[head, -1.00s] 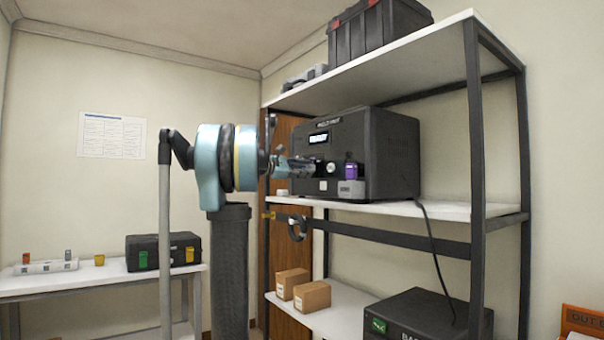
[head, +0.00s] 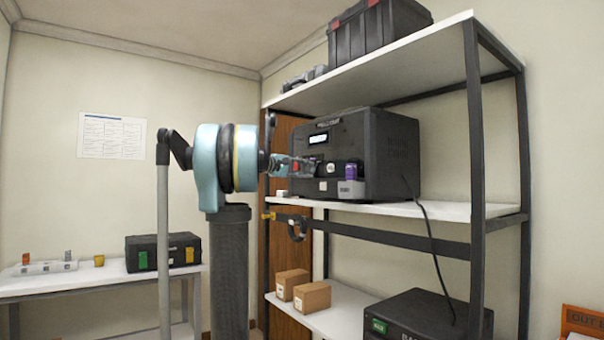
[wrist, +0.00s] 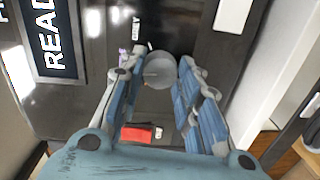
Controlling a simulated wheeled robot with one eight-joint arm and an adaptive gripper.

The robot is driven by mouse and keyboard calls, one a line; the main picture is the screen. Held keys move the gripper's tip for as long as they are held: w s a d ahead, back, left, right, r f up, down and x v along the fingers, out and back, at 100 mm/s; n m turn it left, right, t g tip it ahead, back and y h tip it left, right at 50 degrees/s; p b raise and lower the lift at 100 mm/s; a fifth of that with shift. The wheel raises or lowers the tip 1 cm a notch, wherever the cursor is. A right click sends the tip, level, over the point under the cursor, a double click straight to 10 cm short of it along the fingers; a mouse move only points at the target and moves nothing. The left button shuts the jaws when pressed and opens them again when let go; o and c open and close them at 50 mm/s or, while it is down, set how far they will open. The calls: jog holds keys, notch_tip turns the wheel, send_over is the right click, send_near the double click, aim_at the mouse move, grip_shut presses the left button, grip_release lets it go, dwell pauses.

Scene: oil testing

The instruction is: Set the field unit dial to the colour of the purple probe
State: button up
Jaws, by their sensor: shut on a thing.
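The field unit (head: 385,150) is a dark box with a lit screen (head: 318,138), standing on the middle shelf. The screen also shows in the wrist view (wrist: 48,30), reading what looks like "READY". The purple probe (head: 350,172) stands upright in a grey holder (head: 350,188) at the unit's front. My gripper (head: 316,165) is at the unit's front. In the wrist view my gripper's fingers (wrist: 158,80) are on either side of the round grey dial (wrist: 158,68), shut on it. The dial's pointer cannot be made out.
A black toolbox (head: 378,30) sits on the top shelf, boxes (head: 312,296) below. A shelf post (head: 474,180) stands right of the unit. A side table (head: 75,283) at left holds a black case (head: 165,252) and small coloured items.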

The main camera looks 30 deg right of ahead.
jog(key=shift+f+m, duration=0.15)
jog(key=shift+m, duration=0.35)
jog(key=o, duration=1.1)
jog(key=a, duration=1.2)
jog(key=shift+s+r, duration=0.15)
jog(key=shift+r, duration=0.2)
